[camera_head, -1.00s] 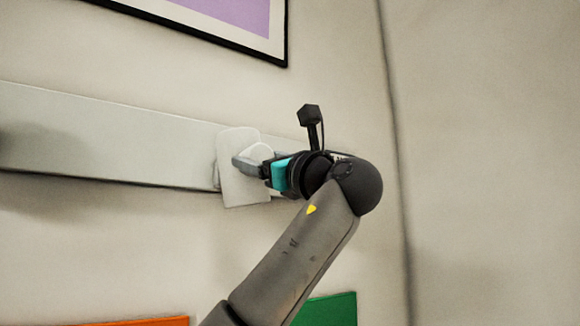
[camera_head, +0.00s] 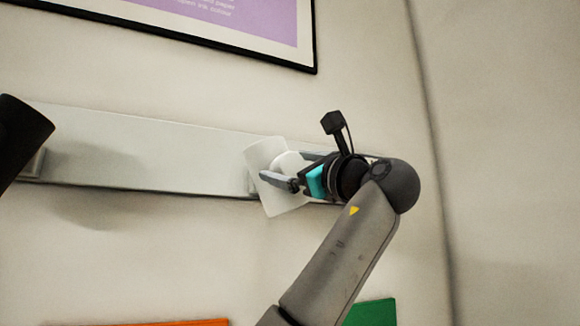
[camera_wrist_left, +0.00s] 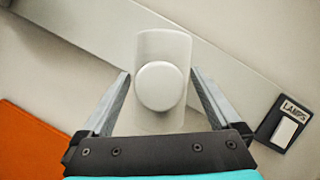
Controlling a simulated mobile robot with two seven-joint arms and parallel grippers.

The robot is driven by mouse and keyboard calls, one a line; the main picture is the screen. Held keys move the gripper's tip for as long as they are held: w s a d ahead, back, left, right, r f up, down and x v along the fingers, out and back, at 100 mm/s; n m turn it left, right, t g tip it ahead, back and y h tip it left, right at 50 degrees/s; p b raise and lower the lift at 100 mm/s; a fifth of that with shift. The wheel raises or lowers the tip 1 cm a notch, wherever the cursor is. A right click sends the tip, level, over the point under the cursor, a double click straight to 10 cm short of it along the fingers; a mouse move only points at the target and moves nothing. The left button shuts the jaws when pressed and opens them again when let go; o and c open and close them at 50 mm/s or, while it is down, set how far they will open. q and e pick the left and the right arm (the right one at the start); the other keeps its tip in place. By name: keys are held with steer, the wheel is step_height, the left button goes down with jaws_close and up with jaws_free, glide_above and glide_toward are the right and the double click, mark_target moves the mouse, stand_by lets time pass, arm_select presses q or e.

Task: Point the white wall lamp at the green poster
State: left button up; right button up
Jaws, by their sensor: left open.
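The white wall lamp (camera_head: 266,158) sits on the pale wall rail, its flat white shade tilted with the top leaning left. In the left wrist view its shade (camera_wrist_left: 162,42) shows behind a round white knob. My left gripper (camera_head: 274,166) is at the lamp; in the left wrist view its open fingers (camera_wrist_left: 160,78) stand on either side of the knob, with a gap on each side. The green poster (camera_head: 371,313) shows only as a corner at the bottom edge, partly behind my arm. My right gripper is not in view.
The pale rail (camera_head: 150,150) runs across the wall. A black lamp (camera_head: 18,135) is at its left end. A purple framed poster (camera_head: 255,22) hangs above, an orange poster (camera_head: 180,323) below. A switch plate marked LAMPS (camera_wrist_left: 283,124) shows in the left wrist view.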

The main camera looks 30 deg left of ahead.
arm_select(q)
steer(key=b+v, duration=0.5)
steer(key=v, duration=1)
steer(key=shift+d, duration=0.2)
